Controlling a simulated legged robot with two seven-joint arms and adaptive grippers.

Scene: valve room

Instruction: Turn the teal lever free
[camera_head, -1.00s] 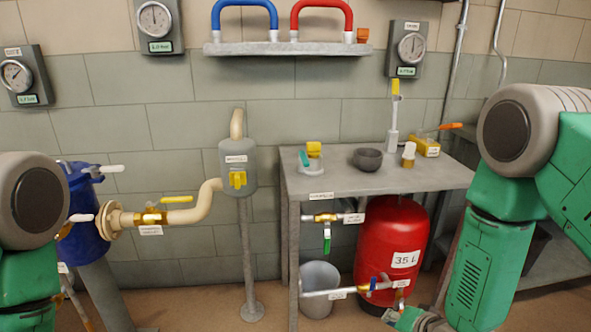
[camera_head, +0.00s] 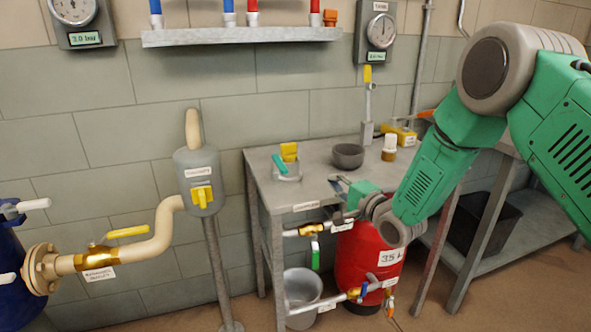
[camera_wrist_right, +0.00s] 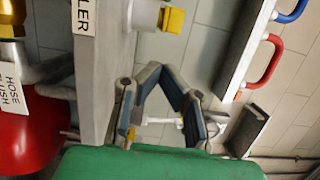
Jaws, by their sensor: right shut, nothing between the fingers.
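The teal lever (camera_head: 279,163) sits on a small pale fitting on the bench top, beside a yellow block (camera_head: 289,151). My right gripper (camera_head: 337,184) is at the bench's front edge, to the right of the lever and apart from it. The right wrist view shows its fingers (camera_wrist_right: 168,80) shut and empty. I cannot make out the teal lever there; a yellow part (camera_wrist_right: 172,20) shows near the bench edge. My left gripper is out of view.
The grey bench (camera_head: 322,184) also bears a dark bowl (camera_head: 347,156), a white-capped jar (camera_head: 389,148) and an upright lever with a yellow tip (camera_head: 367,95). Below are a green-handled valve (camera_head: 315,254), a red tank (camera_head: 367,262) and a bucket (camera_head: 303,293).

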